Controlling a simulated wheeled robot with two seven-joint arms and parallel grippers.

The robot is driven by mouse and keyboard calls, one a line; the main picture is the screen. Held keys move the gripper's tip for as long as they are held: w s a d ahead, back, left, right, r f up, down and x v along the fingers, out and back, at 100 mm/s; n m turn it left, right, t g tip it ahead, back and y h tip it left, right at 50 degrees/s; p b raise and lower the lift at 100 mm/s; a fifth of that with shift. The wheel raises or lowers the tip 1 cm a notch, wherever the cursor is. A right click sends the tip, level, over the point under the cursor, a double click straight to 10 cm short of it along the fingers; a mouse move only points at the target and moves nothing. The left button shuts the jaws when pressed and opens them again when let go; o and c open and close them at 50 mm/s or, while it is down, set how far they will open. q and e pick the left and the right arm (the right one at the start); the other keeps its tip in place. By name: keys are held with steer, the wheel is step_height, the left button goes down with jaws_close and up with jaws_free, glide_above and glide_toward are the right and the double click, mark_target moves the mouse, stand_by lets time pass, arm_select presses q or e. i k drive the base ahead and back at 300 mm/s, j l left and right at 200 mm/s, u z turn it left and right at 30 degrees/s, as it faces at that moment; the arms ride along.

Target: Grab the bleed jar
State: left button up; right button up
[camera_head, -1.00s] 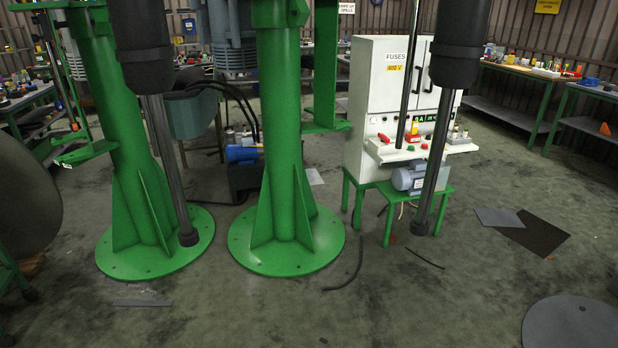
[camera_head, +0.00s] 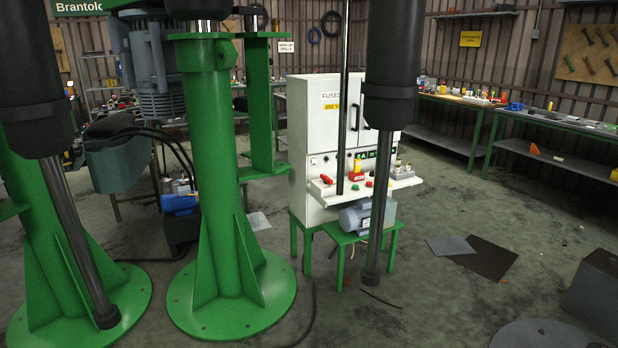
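I cannot make out a bleed jar for certain in the head view. Many small bottles, jars and parts stand on the workbench (camera_head: 467,99) along the right wall, too small to tell apart. More small items sit on the shelf (camera_head: 385,187) of the white fuse cabinet (camera_head: 308,113), including red and yellow ones. Neither of my grippers is in view.
Green columns (camera_head: 212,150) with wide round bases stand at left. Two dark vertical shafts, left (camera_head: 75,240) and right (camera_head: 378,200), hang in front. A blue-grey motor (camera_head: 357,217) sits on a low green stand.

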mark_target(254, 218)
steer(key=i+l+z, duration=0.3)
steer(key=i+z, duration=0.15)
steer(key=i+l+z, duration=0.1)
steer(key=i+z, duration=0.75)
steer(key=i+j+z, duration=0.25)
steer(key=i+z, duration=0.2)
steer(key=i, duration=0.15)
steer(key=i+u, duration=0.25)
steer(key=i, duration=0.3)
steer(key=i+u, duration=0.2)
steer(key=i, duration=0.35)
steer(key=i+l+u, duration=0.25)
steer(key=i, duration=0.3)
